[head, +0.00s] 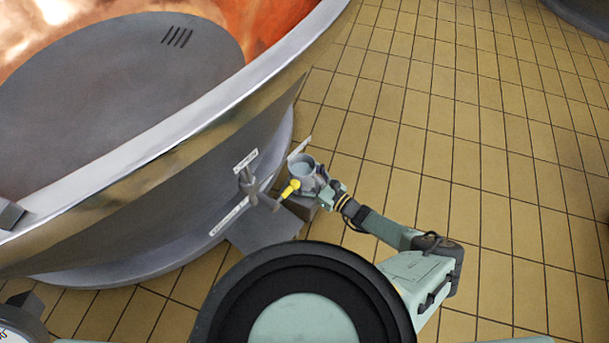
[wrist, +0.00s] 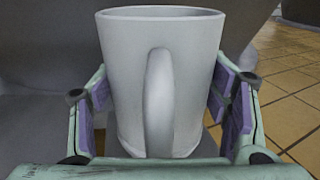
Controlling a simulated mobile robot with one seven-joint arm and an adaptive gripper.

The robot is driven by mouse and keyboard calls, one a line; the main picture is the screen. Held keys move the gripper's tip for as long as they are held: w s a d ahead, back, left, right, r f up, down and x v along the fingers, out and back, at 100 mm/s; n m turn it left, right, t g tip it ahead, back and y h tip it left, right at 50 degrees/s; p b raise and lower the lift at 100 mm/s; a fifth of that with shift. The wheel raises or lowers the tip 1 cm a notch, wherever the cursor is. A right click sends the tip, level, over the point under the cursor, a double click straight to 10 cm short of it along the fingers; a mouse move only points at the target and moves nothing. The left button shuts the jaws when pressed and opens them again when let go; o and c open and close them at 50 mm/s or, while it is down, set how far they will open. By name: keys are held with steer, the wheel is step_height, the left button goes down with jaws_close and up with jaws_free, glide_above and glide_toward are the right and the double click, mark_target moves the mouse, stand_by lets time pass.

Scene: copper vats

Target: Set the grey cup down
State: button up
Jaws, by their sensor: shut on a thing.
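The grey cup (wrist: 190,70) is upright between the two fingers of my gripper (wrist: 160,110) in the wrist view. Its handle faces the camera. The purple pads lie on either side of the cup, and my gripper is shut on it. In the head view the cup (head: 305,171) shows from above, with my gripper (head: 322,186) at its lower right, beside the large vat. The cup's base is partly hidden, and I cannot tell whether it touches anything below.
A large copper vat (head: 160,190) with a metal rim fills the left. A grey block (head: 302,207) shows below the cup.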

steer(key=shift+f, duration=0.15)
steer(key=o, duration=1.9)
steer(key=shift+c, duration=0.2)
steer(key=shift+r, duration=0.3)
steer(key=v, duration=1.2)
steer(key=shift+p, duration=0.35)
steer(key=shift+f, duration=0.1)
